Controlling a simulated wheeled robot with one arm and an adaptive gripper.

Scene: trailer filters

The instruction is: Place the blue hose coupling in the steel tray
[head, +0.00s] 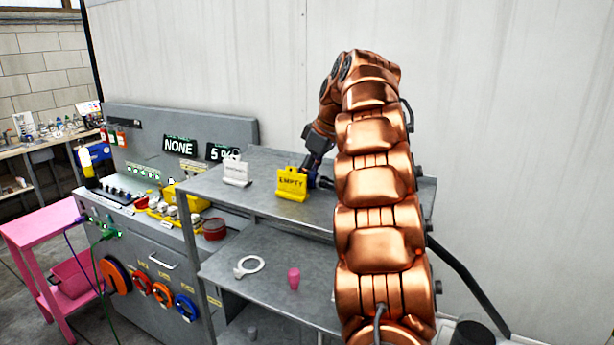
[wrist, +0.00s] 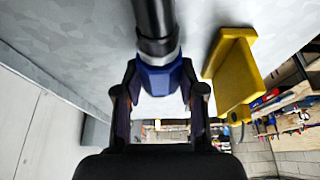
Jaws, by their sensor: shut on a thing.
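My gripper (head: 316,160) is over the top shelf of the grey metal rack, beside the yellow EMPTY sign. In the wrist view my gripper (wrist: 160,84) is shut on the blue hose coupling (wrist: 160,76), with one finger on each side. A black cylindrical part with a grey collar extends from the coupling. In the head view the coupling (head: 311,177) is a small dark blue patch, partly hidden by the sign. I cannot tell whether it touches the shelf. I cannot make out a steel tray for certain in either view.
The yellow EMPTY sign (head: 292,183) stands close to the gripper; it also shows in the wrist view (wrist: 236,78). A white sign (head: 236,172) stands left on the top shelf (head: 262,205). A white ring (head: 249,265) and pink cup (head: 293,278) are on the shelf below.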

